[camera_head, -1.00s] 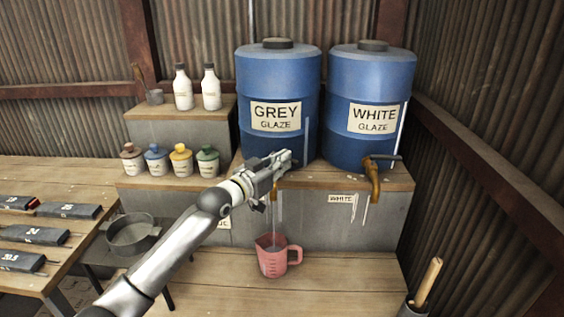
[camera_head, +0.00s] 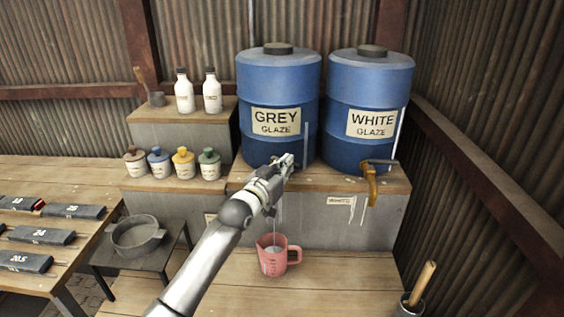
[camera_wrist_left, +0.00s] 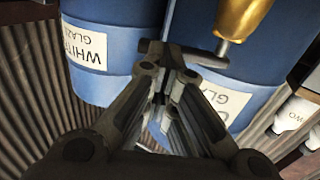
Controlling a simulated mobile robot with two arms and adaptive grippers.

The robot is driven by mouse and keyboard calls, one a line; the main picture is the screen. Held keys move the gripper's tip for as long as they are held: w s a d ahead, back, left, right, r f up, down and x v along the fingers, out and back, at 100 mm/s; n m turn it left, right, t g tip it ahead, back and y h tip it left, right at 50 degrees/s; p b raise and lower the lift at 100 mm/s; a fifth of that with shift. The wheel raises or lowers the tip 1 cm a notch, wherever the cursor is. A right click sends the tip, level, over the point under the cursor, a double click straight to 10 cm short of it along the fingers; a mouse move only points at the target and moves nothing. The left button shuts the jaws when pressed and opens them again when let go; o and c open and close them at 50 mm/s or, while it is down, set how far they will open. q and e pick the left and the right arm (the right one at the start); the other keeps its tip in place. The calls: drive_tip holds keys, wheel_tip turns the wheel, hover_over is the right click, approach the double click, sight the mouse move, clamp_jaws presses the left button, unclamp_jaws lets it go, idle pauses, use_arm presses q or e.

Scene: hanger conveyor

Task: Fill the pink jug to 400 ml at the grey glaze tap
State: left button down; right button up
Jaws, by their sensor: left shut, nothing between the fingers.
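The pink jug (camera_head: 272,263) stands upright on the lower wooden step below the grey glaze barrel (camera_head: 262,90), handle to the right. A thin pale stream falls into it, and a light liquid shows inside; I cannot read the level. My left gripper (camera_head: 287,163) is shut and empty at the grey barrel's tap, which it mostly hides in the head view. In the left wrist view the brass tap (camera_wrist_left: 240,18) and its dark lever (camera_wrist_left: 190,53) show just beyond the fingertips (camera_wrist_left: 163,75). I cannot tell whether they touch. My right gripper is out of view.
The white glaze barrel (camera_head: 370,85) with its brass tap (camera_head: 373,185) stands to the right. Several small jars (camera_head: 183,163) and two bottles (camera_head: 212,92) are on the left steps. A grey pan (camera_head: 137,236) sits on a small dark table. A container with a wooden handle (camera_head: 425,283) is at right front.

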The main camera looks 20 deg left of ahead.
sight(295, 165)
use_arm(q)
drive_tip(key=shift+w+d+n+y+p, duration=0.3)
drive_tip(key=shift+w+d+y, duration=0.15)
drive_tip(key=shift+w, duration=0.25)
drive_tip(key=shift+w+d+n+y+p, duration=0.25)
drive_tip(key=shift+w+d+y, duration=0.15)
drive_tip(key=shift+w, duration=0.3)
